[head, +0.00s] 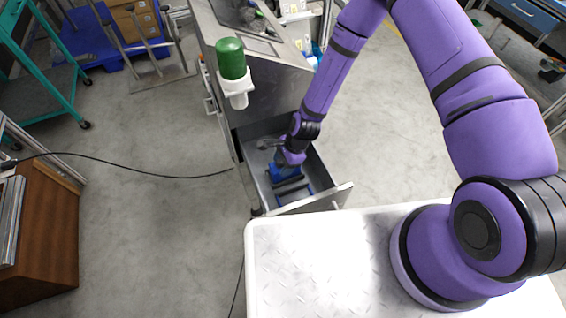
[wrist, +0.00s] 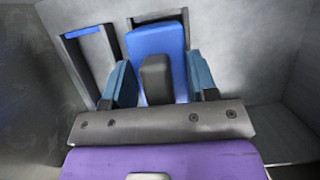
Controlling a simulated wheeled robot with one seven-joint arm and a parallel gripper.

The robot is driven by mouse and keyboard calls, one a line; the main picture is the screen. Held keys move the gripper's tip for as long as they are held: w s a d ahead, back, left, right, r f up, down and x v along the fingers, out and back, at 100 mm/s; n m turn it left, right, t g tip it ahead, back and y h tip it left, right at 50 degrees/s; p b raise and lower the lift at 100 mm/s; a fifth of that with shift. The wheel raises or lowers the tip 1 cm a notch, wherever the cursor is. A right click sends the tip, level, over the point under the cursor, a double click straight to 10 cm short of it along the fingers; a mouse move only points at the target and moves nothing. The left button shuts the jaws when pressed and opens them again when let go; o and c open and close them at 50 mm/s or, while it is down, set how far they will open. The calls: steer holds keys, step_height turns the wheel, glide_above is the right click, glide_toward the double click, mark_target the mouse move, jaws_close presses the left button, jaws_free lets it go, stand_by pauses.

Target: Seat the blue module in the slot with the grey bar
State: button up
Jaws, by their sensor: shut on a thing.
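The blue module (wrist: 157,40) is between the fingers of my gripper (wrist: 160,76), which is shut on it. A dark grey block (wrist: 157,80) shows in front of its blue face, between the fingers. A dark frame edge (wrist: 157,18) shows just behind the module's far end; I cannot tell whether the module is inside that slot or above it. In the head view my gripper (head: 288,158) is down inside the open drawer, with blue of the module (head: 284,171) below it. The grey bar cannot be made out for sure.
A second dark-framed slot (wrist: 90,62) with a blue strip lies left of the module. The drawer (head: 318,200) has grey walls close around my gripper. Dark slots (head: 291,187) lie nearer its front. A green cylinder (head: 231,58) in a white holder stands beside the cabinet.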

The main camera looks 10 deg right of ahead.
steer(key=shift+f, duration=0.4)
steer(key=o, duration=0.8)
steer(key=shift+o, duration=0.2)
steer(key=v, duration=1.1)
steer(key=shift+w+d, duration=0.1)
stand_by(0.6)
